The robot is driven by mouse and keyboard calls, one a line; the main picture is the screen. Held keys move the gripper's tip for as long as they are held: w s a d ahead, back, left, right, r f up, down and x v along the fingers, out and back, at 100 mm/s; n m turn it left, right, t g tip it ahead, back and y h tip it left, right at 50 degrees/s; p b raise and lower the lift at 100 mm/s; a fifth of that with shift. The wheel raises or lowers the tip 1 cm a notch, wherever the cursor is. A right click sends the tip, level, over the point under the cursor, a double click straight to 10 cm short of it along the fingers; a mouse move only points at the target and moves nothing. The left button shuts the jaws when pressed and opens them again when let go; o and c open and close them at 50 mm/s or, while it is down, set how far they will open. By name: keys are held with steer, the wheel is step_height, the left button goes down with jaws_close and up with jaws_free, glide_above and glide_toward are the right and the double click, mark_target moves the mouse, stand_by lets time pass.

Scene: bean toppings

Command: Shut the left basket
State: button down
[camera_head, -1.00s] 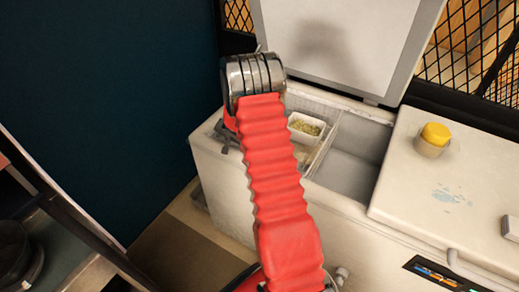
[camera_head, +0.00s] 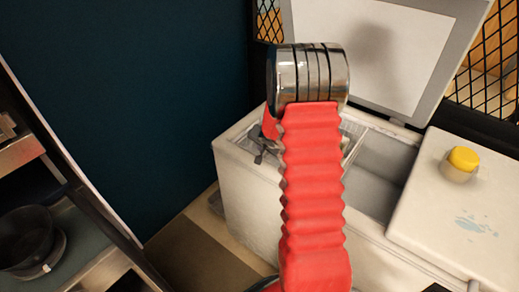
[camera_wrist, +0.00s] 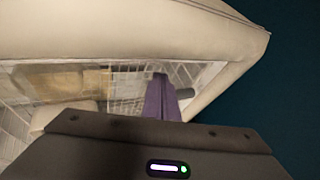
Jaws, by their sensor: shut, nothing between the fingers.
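A white chest freezer (camera_head: 250,205) stands right of centre in the head view with its left lid (camera_head: 385,50) raised. Its left compartment is largely hidden behind my red-sleeved arm. In the wrist view a white wire basket (camera_wrist: 128,103) shows inside the freezer, below the pale rim (camera_wrist: 140,32). My gripper (camera_wrist: 161,77) is shut and empty, its purple fingers at the basket's wire side. I cannot tell whether they touch it. In the head view, dark parts of my gripper (camera_head: 262,148) show over the freezer's left end.
A yellow-capped jar (camera_head: 461,164) stands on the closed right lid (camera_head: 470,215). An open, empty-looking compartment (camera_head: 385,170) lies right of my arm. Shelving with a dark pot (camera_head: 28,242) is at left. Black mesh (camera_head: 485,70) stands behind. Floor is bare left of the freezer.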

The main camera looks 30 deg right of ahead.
steer(key=shift+v, duration=0.75)
steer(key=s+a+r+n+h, duration=0.15)
steer(key=s+a+r, duration=0.3)
steer(key=r, duration=0.55)
steer(key=s+a+r+n, duration=0.35)
steer(key=a+r, duration=0.25)
steer(key=r, duration=0.4)
steer(key=s+a+r+n+y, duration=0.2)
steer(key=s+a+r+n, duration=0.1)
steer(key=s+a, duration=0.6)
steer(key=s+a+r+n+g+y, duration=0.1)
steer(key=s+a+n, duration=0.4)
steer(key=s+a, duration=0.5)
steer(key=s+r+y, duration=0.1)
steer(key=s+r, duration=0.1)
steer(key=s, duration=0.1)
steer(key=shift+a, duration=0.25)
